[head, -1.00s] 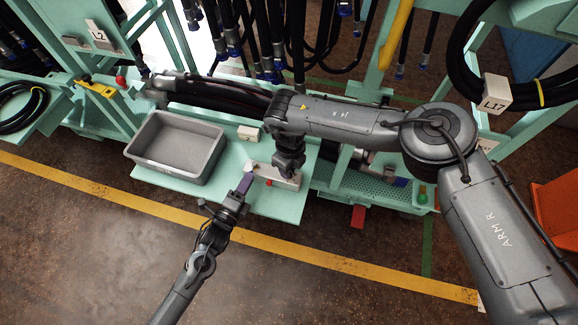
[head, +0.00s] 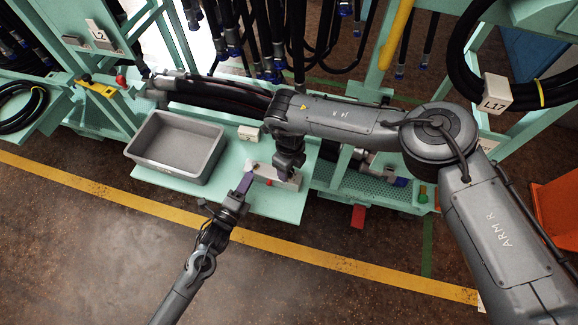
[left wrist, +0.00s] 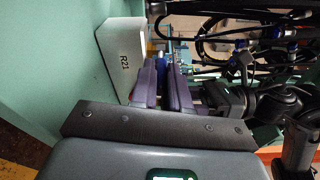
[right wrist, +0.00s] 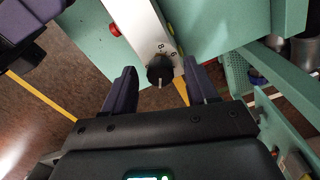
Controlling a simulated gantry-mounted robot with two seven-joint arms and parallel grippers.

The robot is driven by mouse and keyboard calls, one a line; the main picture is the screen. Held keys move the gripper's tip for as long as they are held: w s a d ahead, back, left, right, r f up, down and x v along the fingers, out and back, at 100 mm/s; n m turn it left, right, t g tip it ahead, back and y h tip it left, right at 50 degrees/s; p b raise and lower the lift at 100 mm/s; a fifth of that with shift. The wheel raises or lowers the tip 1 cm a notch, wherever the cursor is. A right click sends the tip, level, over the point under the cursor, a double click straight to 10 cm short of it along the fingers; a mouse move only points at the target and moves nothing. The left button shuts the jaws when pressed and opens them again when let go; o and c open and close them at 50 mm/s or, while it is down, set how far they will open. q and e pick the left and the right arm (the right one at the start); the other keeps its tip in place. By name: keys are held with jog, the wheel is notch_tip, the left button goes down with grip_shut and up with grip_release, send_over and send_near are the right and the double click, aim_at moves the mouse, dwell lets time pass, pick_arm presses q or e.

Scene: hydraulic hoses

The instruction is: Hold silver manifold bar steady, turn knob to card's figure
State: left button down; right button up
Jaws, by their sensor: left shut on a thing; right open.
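The silver manifold bar (head: 285,181) lies on the pale green bench. My left gripper (head: 246,182) is shut at the bar's left end; its purple fingers (left wrist: 163,85) are close together in the left wrist view, where the grip itself is hard to see. The black knob (right wrist: 160,70) sits on the bar, with the figures 8 and 6 printed beside it. My right gripper (right wrist: 162,88) is open, its fingers to either side of the knob and apart from it. In the head view the right gripper hides the knob.
A grey bin (head: 177,145) stands on the bench left of the bar. A small pale block (head: 248,133) sits behind the bar. A red button (right wrist: 114,29) is near the bar. Hanging hoses (head: 265,40) crowd the back; open floor lies in front.

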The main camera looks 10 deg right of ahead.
notch_tip(320, 180, up, 12)
dwell(0.6)
pick_arm(q)
jog(key=c, duration=1)
grip_release()
jog(key=shift+c, duration=0.2)
jog(key=shift+a, duration=0.1)
